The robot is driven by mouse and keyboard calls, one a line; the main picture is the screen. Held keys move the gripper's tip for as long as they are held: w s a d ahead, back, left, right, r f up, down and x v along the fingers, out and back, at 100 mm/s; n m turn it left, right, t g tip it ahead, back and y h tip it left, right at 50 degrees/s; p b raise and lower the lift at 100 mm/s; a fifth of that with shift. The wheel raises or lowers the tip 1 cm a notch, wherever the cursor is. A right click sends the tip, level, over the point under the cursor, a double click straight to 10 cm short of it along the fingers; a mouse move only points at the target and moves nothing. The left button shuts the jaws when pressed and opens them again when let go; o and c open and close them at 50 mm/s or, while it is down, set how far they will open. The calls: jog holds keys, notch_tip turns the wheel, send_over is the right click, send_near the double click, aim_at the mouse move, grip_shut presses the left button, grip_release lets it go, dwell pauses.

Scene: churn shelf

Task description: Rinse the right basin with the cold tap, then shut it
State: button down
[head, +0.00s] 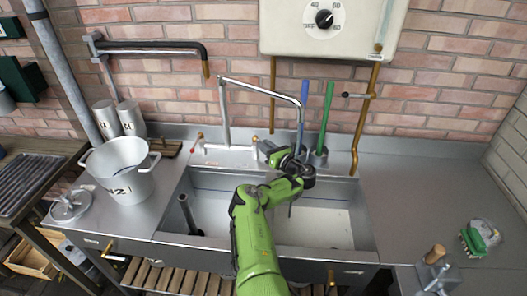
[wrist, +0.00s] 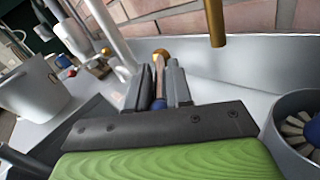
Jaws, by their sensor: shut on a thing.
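The steel sink (head: 330,258) fills the middle of the counter; my green arm crosses it, so I cannot tell where the right basin begins. The tap spout (head: 262,90) arches to the right and its end hangs over the right part of the sink. My gripper (head: 270,148) is at the back rim, right of the spout's foot. In the wrist view my gripper (wrist: 160,85) is shut on the cold tap lever (wrist: 158,104), which shows blue between the fingers, with brass beyond. The red-marked hot tap (head: 198,141) stands left of the spout. I cannot make out running water.
A white two-handled pail (head: 120,172) stands left of the sink. A dark standpipe (head: 187,213) stands in the sink's left part. Blue (head: 301,115) and green (head: 326,118) brush handles rise close right of my gripper. A green scrubbing brush (head: 474,240) lies on the right counter, otherwise mostly clear.

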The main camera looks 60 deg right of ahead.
jog(key=shift+d+y, duration=0.15)
jog(key=shift+y, duration=0.15)
jog(key=c, duration=1.2)
grip_release()
jog(key=shift+o, duration=0.2)
jog(key=p+v, duration=1.5)
jog(key=p, duration=0.1)
jog(key=shift+s, duration=0.4)
jog(key=shift+f, duration=0.1)
